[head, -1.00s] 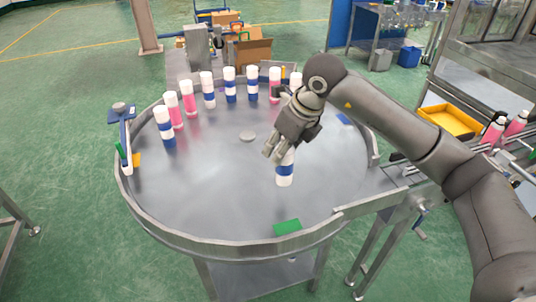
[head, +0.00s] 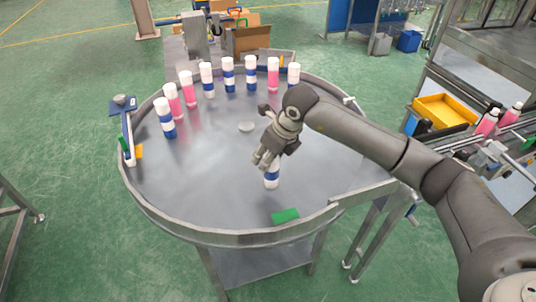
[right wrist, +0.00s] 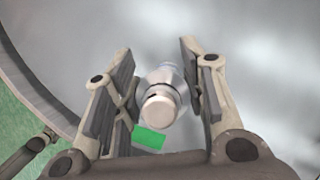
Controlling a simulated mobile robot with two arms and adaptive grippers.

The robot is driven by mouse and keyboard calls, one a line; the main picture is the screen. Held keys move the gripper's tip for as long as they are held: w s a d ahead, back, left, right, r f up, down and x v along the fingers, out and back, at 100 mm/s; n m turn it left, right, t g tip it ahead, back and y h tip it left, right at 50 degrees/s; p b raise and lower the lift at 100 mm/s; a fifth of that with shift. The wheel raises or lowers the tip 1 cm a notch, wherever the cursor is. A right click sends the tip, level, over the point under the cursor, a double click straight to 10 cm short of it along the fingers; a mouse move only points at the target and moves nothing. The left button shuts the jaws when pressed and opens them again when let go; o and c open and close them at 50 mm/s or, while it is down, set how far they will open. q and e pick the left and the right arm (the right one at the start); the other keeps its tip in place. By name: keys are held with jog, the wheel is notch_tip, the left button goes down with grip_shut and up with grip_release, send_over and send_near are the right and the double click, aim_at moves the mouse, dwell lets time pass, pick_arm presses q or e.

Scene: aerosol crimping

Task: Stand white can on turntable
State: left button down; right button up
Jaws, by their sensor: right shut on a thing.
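The white can with a blue band (head: 271,180) is upright in my right gripper (head: 266,162), over the front right part of the round steel turntable (head: 200,205). The gripper covers its upper part in the head view. In the right wrist view the can's white top (right wrist: 160,108) is between the two fingers of my right gripper (right wrist: 160,85). I cannot tell whether its base touches the turntable. My left gripper is not in view.
Several white-and-blue cans (head: 228,75) and pink cans (head: 186,88) stand along the turntable's far rim. A green pad (head: 285,216) lies near the front rim. The centre and front left are clear.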

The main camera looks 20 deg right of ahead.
jog(key=o, duration=0.6)
jog(key=shift+f, duration=0.15)
jog(key=o, duration=0.4)
jog(key=shift+r, duration=0.3)
jog(key=b+v, duration=0.4)
jog(key=v, duration=0.7)
jog(key=shift+s+d+r, duration=0.1)
jog(key=shift+d+r, duration=0.05)
jog(key=shift+r, duration=0.25)
